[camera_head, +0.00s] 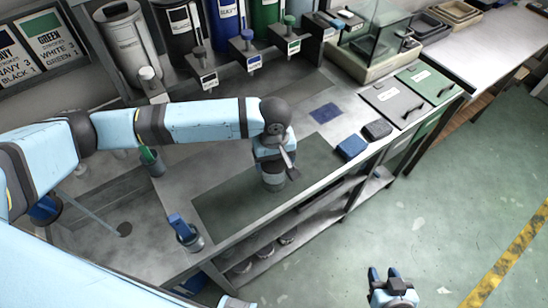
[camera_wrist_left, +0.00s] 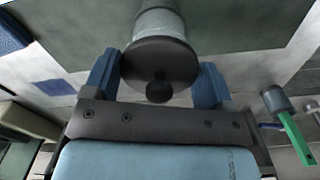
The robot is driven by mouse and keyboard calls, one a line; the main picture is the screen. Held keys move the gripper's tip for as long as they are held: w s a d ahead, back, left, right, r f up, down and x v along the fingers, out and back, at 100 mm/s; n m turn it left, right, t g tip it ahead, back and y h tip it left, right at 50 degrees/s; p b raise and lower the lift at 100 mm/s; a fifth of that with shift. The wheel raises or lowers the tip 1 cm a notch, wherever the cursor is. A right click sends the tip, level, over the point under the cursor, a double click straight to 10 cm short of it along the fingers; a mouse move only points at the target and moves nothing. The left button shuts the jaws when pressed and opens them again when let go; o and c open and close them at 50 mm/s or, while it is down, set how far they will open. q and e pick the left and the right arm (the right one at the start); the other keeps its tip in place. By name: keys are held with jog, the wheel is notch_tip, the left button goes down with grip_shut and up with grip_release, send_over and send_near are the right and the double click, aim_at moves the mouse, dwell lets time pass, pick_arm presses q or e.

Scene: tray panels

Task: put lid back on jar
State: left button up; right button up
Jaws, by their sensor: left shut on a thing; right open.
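A grey cylindrical jar (camera_head: 273,182) stands upright on the dark mat, right under my left gripper (camera_head: 275,167). Its top is hidden by the hand in the head view. In the left wrist view a dark round lid (camera_wrist_left: 150,60) with a ball knob (camera_wrist_left: 159,90) sits between the blue fingers of my left gripper (camera_wrist_left: 158,78), which is shut on it. The jar's grey body (camera_wrist_left: 160,22) shows directly behind the lid, in line with it. I cannot tell whether the lid is seated on the rim. My right gripper (camera_head: 385,274) is open and empty over the floor.
The dark mat (camera_head: 225,208) is otherwise clear. A cup with a blue-handled tool (camera_head: 187,235) stands front left; a green-handled one (camera_head: 151,160) stands behind my left arm. Blue (camera_head: 352,147) and black (camera_head: 377,129) folded cloths lie to the right. Large canisters (camera_head: 180,28) line the back.

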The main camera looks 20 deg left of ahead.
dwell(0.4)
pick_arm(q)
jog(key=shift+f+p, duration=0.1)
jog(key=shift+p, duration=0.5)
jog(key=shift+p, duration=0.85)
dwell(0.4)
jog(key=shift+f, duration=0.1)
jog(key=o, duration=0.8)
